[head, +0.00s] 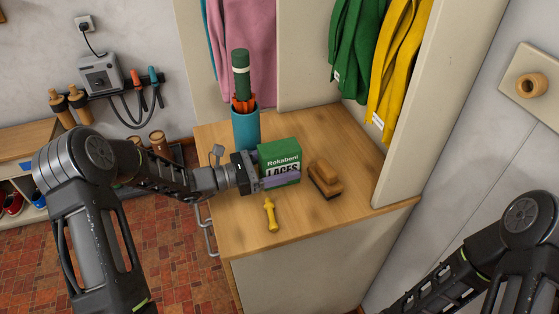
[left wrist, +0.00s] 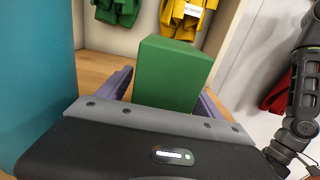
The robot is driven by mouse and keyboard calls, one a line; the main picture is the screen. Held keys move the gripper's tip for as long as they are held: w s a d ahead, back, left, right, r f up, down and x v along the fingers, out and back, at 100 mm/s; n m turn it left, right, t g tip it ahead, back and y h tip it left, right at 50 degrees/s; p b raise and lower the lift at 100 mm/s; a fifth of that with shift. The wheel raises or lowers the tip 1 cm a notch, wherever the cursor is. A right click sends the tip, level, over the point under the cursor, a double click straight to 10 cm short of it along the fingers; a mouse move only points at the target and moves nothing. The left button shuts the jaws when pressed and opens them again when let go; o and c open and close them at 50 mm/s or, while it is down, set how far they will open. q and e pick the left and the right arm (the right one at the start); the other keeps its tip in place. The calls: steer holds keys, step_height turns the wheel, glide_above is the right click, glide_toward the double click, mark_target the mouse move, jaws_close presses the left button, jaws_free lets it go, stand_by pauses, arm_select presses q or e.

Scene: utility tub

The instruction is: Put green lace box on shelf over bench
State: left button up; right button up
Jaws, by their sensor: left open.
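The green lace box (head: 280,156), with white "Rokabeni LACES" lettering, stands upright on the wooden bench top (head: 345,225). My left gripper (head: 280,181) reaches it from the left, low down, with a purple finger across the box's front. In the left wrist view the green box (left wrist: 172,75) stands between the two purple fingers, one on each side. The jaws are open around it. My right arm shows at the lower right of the head view, but its gripper is out of the picture. I cannot make out a shelf over the bench in these views.
A teal cylinder (head: 245,130) holding a dark green roll stands just behind my left gripper. A brown brush (head: 325,180) lies right of the box, and a yellow tool (head: 270,213) lies in front. Green (head: 357,50) and yellow (head: 398,65) garments hang above.

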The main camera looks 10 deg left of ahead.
mark_target(287, 146)
arm_select(q)
steer(key=shift+w+d, duration=0.35)
steer(key=shift+d, duration=0.15)
steer(key=shift+c, duration=0.3)
jaws_close()
steer(key=shift+r+b, duration=0.55)
steer(key=shift+r, duration=4.5)
